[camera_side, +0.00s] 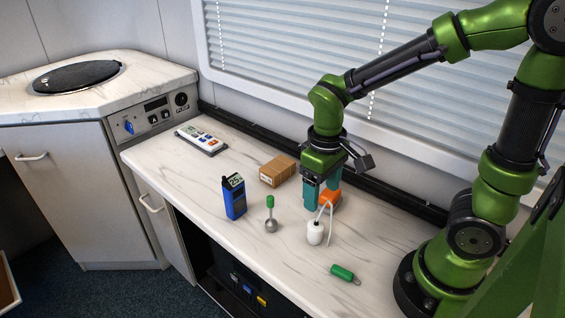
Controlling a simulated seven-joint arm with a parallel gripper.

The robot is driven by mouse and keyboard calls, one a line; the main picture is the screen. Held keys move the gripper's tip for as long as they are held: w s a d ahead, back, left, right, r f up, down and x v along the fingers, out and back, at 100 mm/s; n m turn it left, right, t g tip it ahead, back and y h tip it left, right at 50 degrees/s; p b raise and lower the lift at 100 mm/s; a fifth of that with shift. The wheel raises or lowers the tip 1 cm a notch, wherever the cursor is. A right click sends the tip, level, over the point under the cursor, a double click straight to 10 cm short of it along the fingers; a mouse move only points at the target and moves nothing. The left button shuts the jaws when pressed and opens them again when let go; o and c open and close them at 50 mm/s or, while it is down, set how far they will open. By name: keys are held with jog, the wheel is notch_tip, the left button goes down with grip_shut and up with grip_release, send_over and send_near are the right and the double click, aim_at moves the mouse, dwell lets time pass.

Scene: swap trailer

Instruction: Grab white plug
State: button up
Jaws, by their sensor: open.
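A small white rounded object (315,234), which looks like the white plug, stands on the marble-patterned counter (185,175). A thin white cord or loop rises from its top toward an orange piece (329,196). My gripper (322,203) points down just behind and above the white object, with teal fingers apart. The orange piece is at the fingers; I cannot tell whether it is between them or behind them. The white object sits in front of the fingers and does not appear to be between them.
Nearby are a green-handled metal tool (270,214), a blue handheld meter (234,198), a cardboard box (277,171) and a green cylinder with a ring (343,273). A white-and-grey device (201,139) lies farther left. The window wall stands close behind; the counter's front edge is near.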

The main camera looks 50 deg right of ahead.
aim_at(316, 224)
notch_tip(316, 224, down, 6)
jog(key=shift+f, duration=0.1)
jog(key=f, duration=0.5)
jog(key=shift+w+a, duration=0.2)
jog(key=shift+a, duration=0.05)
jog(key=c, duration=1.2)
